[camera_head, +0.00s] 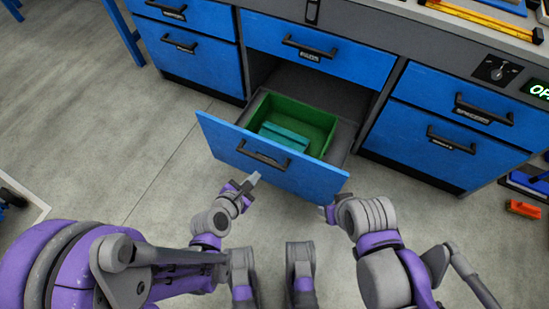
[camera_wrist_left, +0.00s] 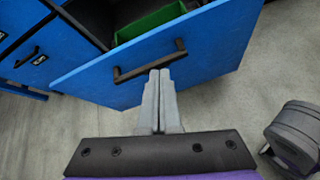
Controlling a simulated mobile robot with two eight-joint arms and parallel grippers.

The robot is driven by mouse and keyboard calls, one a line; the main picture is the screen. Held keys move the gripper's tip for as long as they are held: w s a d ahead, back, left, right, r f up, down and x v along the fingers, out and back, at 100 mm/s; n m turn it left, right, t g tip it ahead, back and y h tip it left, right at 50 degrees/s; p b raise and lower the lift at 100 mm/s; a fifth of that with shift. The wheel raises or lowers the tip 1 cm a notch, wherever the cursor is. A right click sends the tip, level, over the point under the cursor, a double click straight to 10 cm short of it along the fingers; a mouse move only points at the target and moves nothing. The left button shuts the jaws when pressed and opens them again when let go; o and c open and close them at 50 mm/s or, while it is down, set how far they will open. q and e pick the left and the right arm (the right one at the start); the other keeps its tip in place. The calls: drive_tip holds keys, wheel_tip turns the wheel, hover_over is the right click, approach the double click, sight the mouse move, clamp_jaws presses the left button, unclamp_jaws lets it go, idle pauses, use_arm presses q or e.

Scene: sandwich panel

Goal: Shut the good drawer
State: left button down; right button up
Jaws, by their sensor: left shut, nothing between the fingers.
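The open drawer (camera_head: 225,140) has a blue front with a black handle (camera_head: 264,155) and is pulled out from the lower middle of the blue cabinet. Inside it is a green bin (camera_head: 310,118) holding teal pieces (camera_head: 284,134). My left gripper (camera_head: 254,178) is shut and empty, close in front of the drawer front just below the handle. In the left wrist view its fingers (camera_wrist_left: 158,75) reach up to the handle (camera_wrist_left: 150,62); I cannot tell whether they touch. My right gripper (camera_head: 328,212) is near the drawer's lower right corner, its fingers mostly hidden by the arm.
Closed blue drawers stand left (camera_head: 185,45) and right (camera_head: 440,140) of the open one, and one above it (camera_head: 320,50). An orange item (camera_head: 524,209) lies on the floor at the right. The grey floor (camera_head: 110,130) at the left is clear.

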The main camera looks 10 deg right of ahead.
use_arm(q)
drive_tip(key=d+f+n, duration=0.1)
drive_tip(key=n, duration=0.2)
drive_tip(key=p, duration=0.3)
approach(280, 149)
wheel_tip(280, 149, down, 4)
drive_tip(key=shift+n+t+h, duration=0.3)
drive_tip(key=shift+t, duration=0.1)
drive_tip(key=w+d, duration=0.2)
drive_tip(key=w, duration=0.1)
drive_tip(key=shift+w+d+f, duration=0.1)
drive_tip(key=shift+w+d, duration=0.05)
drive_tip(key=shift+d, duration=0.1)
drive_tip(key=shift+w+d, duration=0.25)
drive_tip(key=shift+w, duration=0.15)
use_arm(e)
drive_tip(key=shift+v, duration=1.2)
